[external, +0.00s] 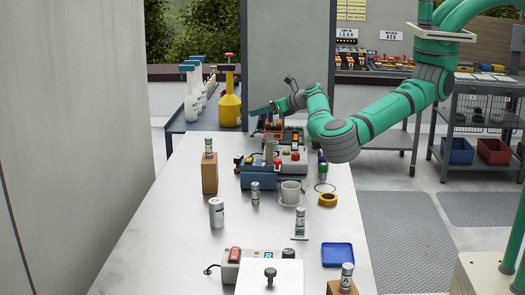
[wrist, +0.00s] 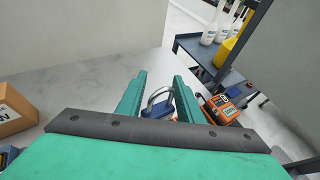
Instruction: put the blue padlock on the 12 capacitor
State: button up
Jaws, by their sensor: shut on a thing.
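The blue padlock (wrist: 157,110) with its silver shackle is between the green fingers of my gripper (wrist: 160,78) in the wrist view. My gripper is shut on it. In the external view my gripper (external: 264,108) is over the far end of the bench, and I cannot make out the padlock there. Several silver labelled cylinders that look like capacitors stand about the bench: a large one (external: 216,213) at the left, one on a wooden block (external: 208,147), one by the mug (external: 255,193), and others nearer the front (external: 300,222) (external: 347,276). Their numbers are too small to read.
The metal bench (external: 165,235) is clear along its left side. A blue toolbox (external: 258,178), white mug (external: 291,191), yellow tape roll (external: 327,199), blue tray (external: 337,254) and switch box (external: 230,268) crowd its right side. An orange device (wrist: 222,110) shows near my gripper.

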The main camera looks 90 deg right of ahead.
jog(key=w+a+r+n+t+y, duration=0.1)
jog(key=w+a+r+n+y, duration=0.15)
jog(key=a, duration=0.55)
jog(key=w+a+r+n+y, duration=0.2)
jog(key=w+a+n+y, duration=0.15)
jog(key=a, duration=0.55)
jog(key=w+a+r+n+t+y, duration=0.15)
jog(key=a+y, duration=0.25)
jog(key=a, duration=0.4)
jog(key=s+a+n+g+y, duration=0.2)
jog(key=s+a+n+y, duration=0.1)
jog(key=a, duration=0.6)
jog(key=s+a+n+g+y, duration=0.2)
jog(key=s+a+n, duration=0.15)
jog(key=a, duration=0.55)
jog(key=s+a+n+g+y, duration=0.2)
jog(key=a+n+g+y, duration=0.1)
jog(key=a, duration=0.6)
send_over(217, 213)
jog(key=s, duration=0.1)
notch_tip(217, 213, down, 4)
jog(key=w+a+f, duration=0.1)
jog(key=w+f, duration=0.3)
jog(key=f, duration=0.4)
jog(key=shift+a+f, duration=0.15)
jog(key=shift+a, duration=0.05)
jog(key=shift+f, duration=0.15)
